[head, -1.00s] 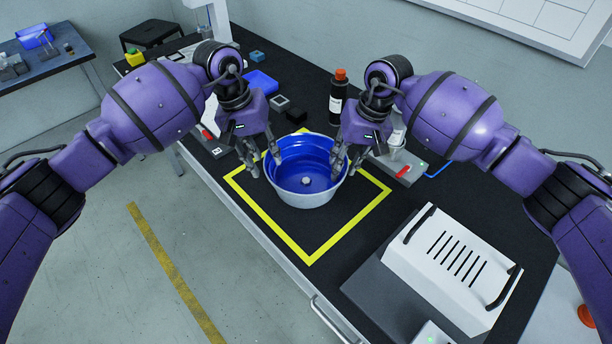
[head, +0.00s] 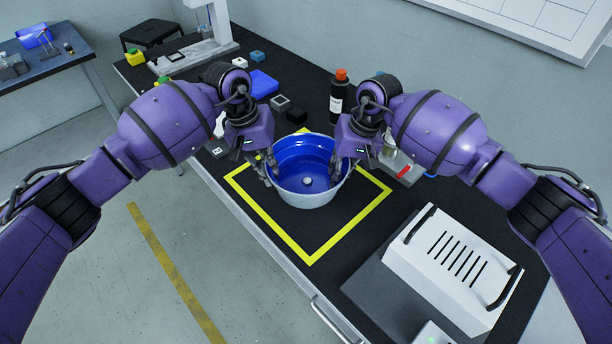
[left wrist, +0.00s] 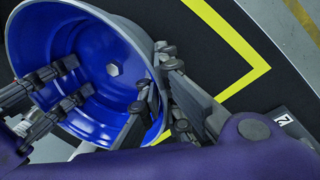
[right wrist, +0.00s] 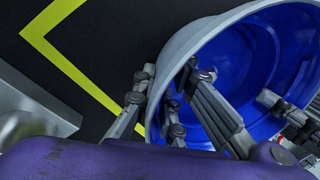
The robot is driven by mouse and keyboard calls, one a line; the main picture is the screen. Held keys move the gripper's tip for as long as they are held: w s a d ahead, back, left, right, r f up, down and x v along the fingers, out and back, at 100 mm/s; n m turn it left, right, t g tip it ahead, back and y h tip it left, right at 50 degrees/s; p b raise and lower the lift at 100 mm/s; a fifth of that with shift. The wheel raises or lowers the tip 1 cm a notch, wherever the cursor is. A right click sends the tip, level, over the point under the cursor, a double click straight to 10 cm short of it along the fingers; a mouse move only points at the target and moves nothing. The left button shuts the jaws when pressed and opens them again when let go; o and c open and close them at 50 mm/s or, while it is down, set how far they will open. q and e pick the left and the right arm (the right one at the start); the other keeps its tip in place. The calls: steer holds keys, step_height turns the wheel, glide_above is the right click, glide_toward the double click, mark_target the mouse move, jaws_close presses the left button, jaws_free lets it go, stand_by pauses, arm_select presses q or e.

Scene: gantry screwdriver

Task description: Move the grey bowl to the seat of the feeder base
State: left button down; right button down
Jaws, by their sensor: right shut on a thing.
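The grey bowl (head: 313,198), blue inside with a small grey knob at its centre, stands upright inside the yellow square outline. My left gripper (head: 267,172) is at its left rim; in the left wrist view (left wrist: 160,95) fingers show on both sides of the rim, but how tightly they close is unclear. My right gripper (head: 345,165) is shut on the right rim, with fingers inside and outside it in the right wrist view (right wrist: 165,105). I cannot tell which unit is the feeder base; the arms hide parts of the table behind the bowl.
A white slotted cover (head: 450,262) with black handles stands on a dark plate at the right. A dark bottle with an orange cap (head: 338,98) stands behind the bowl. A grey unit with a red lever (head: 405,172) is to its right. Small blocks lie behind.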

arm_select(q)
steer(key=shift+d, duration=0.1)
arm_select(e)
steer(key=shift+d+f, duration=0.1)
steer(key=shift+d, duration=0.1)
arm_select(q)
steer(key=shift+w+r, duration=0.1)
steer(key=shift+r, duration=0.15)
arm_select(e)
steer(key=shift+r, duration=0.2)
